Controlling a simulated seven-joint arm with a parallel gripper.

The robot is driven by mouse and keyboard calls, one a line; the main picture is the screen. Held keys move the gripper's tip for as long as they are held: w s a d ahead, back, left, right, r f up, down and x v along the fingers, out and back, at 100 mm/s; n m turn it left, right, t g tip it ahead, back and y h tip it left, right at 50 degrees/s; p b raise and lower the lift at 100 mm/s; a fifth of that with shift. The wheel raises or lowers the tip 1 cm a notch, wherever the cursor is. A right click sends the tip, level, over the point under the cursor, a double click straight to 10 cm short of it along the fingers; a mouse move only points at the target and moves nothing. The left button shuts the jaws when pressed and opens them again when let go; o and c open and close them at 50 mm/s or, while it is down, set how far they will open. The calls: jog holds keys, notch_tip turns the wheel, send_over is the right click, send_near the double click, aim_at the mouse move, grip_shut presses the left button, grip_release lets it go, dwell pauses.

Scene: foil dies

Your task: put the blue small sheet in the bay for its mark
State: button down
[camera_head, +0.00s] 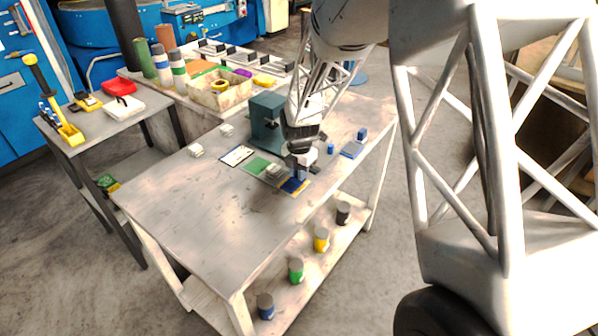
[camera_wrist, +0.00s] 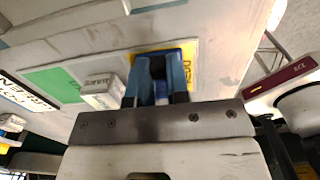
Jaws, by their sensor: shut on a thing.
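My gripper (camera_head: 297,176) is over the near right part of the table, fingers pointing down. In the wrist view its two blue fingers (camera_wrist: 161,95) are shut on the blue small sheet (camera_wrist: 188,50). The sheet shows as a dark blue edge around the fingertips; the fingers hide its middle and any mark. In the head view the blue sheet (camera_head: 292,187) is at the yellow bay (camera_head: 303,187). In the wrist view the yellow bay (camera_wrist: 190,70) has partly covered dark lettering. I cannot tell whether the sheet touches it. A green bay (camera_head: 257,166) and a white lettered bay (camera_head: 237,156) lie left.
A white lettered block (camera_wrist: 103,91) stands between the green and yellow bays. A teal press (camera_head: 266,122) stands behind. A blue pad (camera_head: 353,149) and a small blue piece (camera_head: 330,149) lie to the right. The table's front left (camera_head: 200,220) is clear.

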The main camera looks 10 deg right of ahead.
jog(key=shift+f, duration=0.15)
jog(key=c, duration=1.1)
grip_release()
notch_tip(320, 180, up, 12)
jog(key=shift+r, duration=0.2)
dwell(0.4)
